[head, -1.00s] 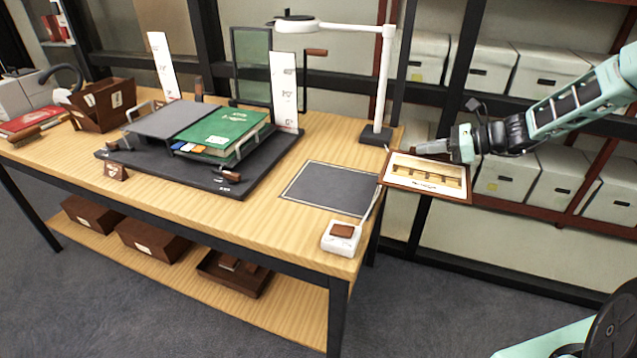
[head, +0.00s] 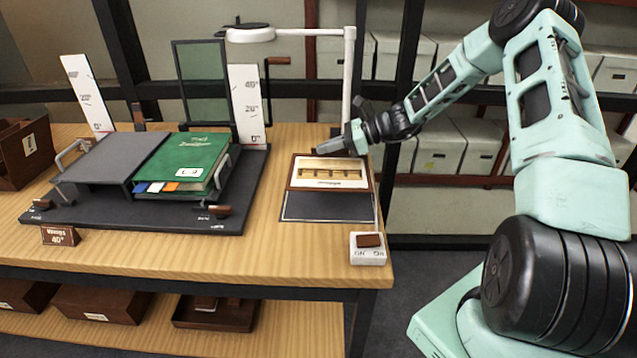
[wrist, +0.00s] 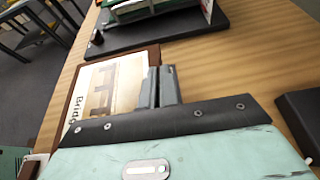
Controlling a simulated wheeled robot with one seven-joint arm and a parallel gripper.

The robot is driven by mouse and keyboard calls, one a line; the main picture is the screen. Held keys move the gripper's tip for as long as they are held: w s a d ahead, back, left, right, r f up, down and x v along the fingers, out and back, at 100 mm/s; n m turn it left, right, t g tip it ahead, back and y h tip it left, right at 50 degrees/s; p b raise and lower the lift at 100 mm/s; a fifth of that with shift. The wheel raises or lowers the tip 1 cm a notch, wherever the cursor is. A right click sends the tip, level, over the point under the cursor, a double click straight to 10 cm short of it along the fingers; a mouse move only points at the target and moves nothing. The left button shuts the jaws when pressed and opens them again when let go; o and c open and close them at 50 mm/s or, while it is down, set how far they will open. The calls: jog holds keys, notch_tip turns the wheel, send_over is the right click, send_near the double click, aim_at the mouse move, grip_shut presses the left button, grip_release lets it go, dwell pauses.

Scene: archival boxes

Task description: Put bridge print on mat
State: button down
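The bridge print (head: 331,173) is a brown-framed picture of a bridge on a cream ground. In the head view it is over the back part of the dark grey mat (head: 328,208), whose front part shows bare. I cannot tell whether the print touches the mat. My gripper (head: 352,138) is at the print's back right edge. In the wrist view the print (wrist: 108,88) lies under and left of my gripper's fingers (wrist: 159,86), which are close together over its edge and appear closed on it.
A white switch box (head: 367,249) sits at the table's front right corner. A white lamp stand (head: 349,75) rises behind the mat. Left of the mat, a dark book cradle (head: 130,219) holds a green book (head: 185,163). Brown boxes sit on the lower shelf.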

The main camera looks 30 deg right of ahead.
notch_tip(320, 180, down, 8)
jog(key=shift+r, duration=0.2)
jog(key=shift+f, duration=0.1)
jog(key=c, duration=1.7)
grip_release()
